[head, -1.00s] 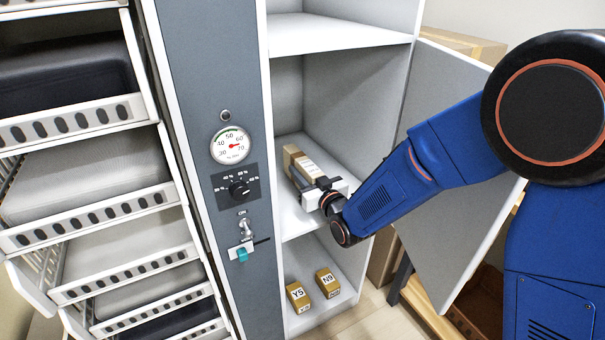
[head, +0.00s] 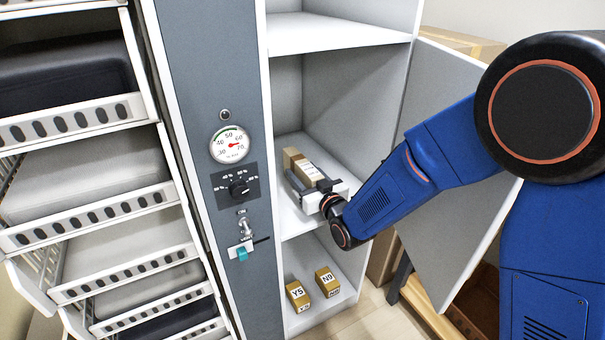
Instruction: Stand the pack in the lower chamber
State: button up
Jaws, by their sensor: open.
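A brown cardboard pack (head: 292,158) with a white label stands on the middle shelf (head: 290,222) of the open cabinet, in the chamber below the top one. My gripper (head: 304,178) reaches into this chamber from the front right. Its jaws are open, with one finger along the left of the pack's near part and the other toward its right. The gripper partly hides the pack's near end and lower part. I cannot tell whether a finger still touches it.
Two small packs, Y5 (head: 298,295) and N9 (head: 327,282), stand in the bottom compartment. The cabinet door (head: 440,120) is open at the right, behind my arm. A grey panel with a gauge (head: 230,144) and wire drawers (head: 85,205) are on the left.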

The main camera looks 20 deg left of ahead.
jog(key=v, duration=1.1)
jog(key=shift+s+d, duration=0.2)
jog(key=shift+s, duration=0.05)
